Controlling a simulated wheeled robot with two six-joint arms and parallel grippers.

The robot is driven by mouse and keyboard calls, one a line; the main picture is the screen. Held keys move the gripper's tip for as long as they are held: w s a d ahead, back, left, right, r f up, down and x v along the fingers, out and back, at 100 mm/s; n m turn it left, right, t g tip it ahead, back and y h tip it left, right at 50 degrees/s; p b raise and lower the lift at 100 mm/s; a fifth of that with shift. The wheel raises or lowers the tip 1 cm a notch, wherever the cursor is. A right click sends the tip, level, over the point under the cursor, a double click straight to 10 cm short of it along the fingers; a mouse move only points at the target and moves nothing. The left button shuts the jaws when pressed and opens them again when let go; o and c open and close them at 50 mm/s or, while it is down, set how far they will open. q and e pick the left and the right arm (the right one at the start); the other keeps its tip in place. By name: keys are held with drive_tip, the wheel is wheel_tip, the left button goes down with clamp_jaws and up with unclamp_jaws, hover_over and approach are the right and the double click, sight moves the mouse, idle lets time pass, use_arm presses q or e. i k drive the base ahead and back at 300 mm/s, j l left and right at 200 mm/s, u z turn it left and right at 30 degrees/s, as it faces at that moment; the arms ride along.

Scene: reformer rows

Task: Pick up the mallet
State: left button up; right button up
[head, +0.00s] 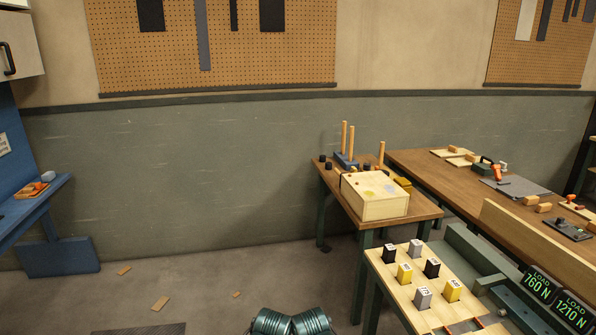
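I cannot make out a mallet for certain in the head view. A small orange and dark tool (494,171) lies on the long wooden bench (425,165) at the right, too small to identify. Neither of my grippers shows in this view.
A small table (427,207) holds a pale wooden box (375,196) and upright pegs. A front board (396,285) carries several numbered blocks. Load displays (542,283) stand at the lower right. A blue bench (30,207) is at the left.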

sight(339, 174)
drive_tip(key=i, duration=1.8)
drive_tip(key=i+j+z, duration=0.15)
drive_tip(key=i+z, duration=0.25)
drive_tip(key=i, duration=0.15)
drive_tip(key=i+j+z, duration=0.35)
drive_tip(key=i, duration=0.2)
drive_tip(key=i+j+z, duration=0.4)
drive_tip(key=i+l, duration=0.05)
drive_tip(key=i, duration=0.05)
